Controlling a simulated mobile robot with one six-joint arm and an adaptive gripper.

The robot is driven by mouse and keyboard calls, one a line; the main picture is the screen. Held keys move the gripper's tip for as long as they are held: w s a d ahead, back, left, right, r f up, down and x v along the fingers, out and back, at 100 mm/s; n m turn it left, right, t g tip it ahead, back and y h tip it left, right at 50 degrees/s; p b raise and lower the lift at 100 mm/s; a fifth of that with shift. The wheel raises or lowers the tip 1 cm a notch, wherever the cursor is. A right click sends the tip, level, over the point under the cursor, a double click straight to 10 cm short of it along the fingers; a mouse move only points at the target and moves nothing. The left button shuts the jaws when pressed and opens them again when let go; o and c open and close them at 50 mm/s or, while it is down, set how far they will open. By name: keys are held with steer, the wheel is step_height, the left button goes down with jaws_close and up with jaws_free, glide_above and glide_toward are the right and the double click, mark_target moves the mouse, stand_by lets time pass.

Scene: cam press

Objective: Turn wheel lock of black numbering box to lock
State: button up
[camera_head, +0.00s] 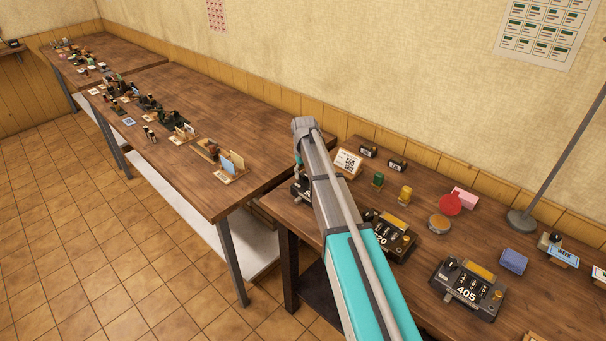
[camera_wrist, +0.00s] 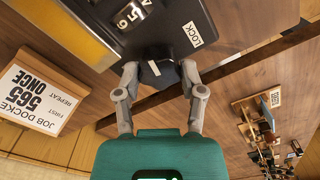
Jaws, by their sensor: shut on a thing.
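The black numbering box (camera_wrist: 222,18) fills the top of the wrist view, with white digit wheels (camera_wrist: 130,14), a yellow strip at its left and a white LOCK label (camera_wrist: 193,35). In the head view only a small part of this box (camera_head: 300,193) shows at the table's left end, beside my arm. My gripper (camera_wrist: 160,75) is shut on the dark wheel lock knob (camera_wrist: 159,74), one finger on each side. A pale line shows on the knob. Its exact turn against the label is hard to tell.
A job docket card (camera_wrist: 38,92) reading 565 ONCE stands beside the box. Two other black boxes, one (camera_head: 390,240) partly behind my arm and one (camera_head: 467,290) showing 405, sit nearer. A red ink pad (camera_head: 450,204) and a lamp base (camera_head: 520,221) stand at right.

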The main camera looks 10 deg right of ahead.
steer(key=shift+s, duration=0.2)
steer(key=o, duration=1.1)
steer(key=shift+o, duration=0.2)
steer(key=shift+w, duration=0.1)
steer(key=shift+r, duration=0.15)
steer(key=shift+s+d+r+n+p, duration=0.2)
steer(key=shift+r+n+p, duration=0.1)
steer(key=shift+r+p, duration=0.3)
steer(key=s+d+r+n+t+y+p, duration=0.3)
steer(key=r+n+p, duration=0.4)
steer(key=r+p, duration=0.3)
steer(key=shift+s+d+r+n, duration=0.3)
steer(key=shift+s+d+r, duration=0.1)
steer(key=shift+s+r, duration=0.35)
steer(key=shift+f, duration=0.1)
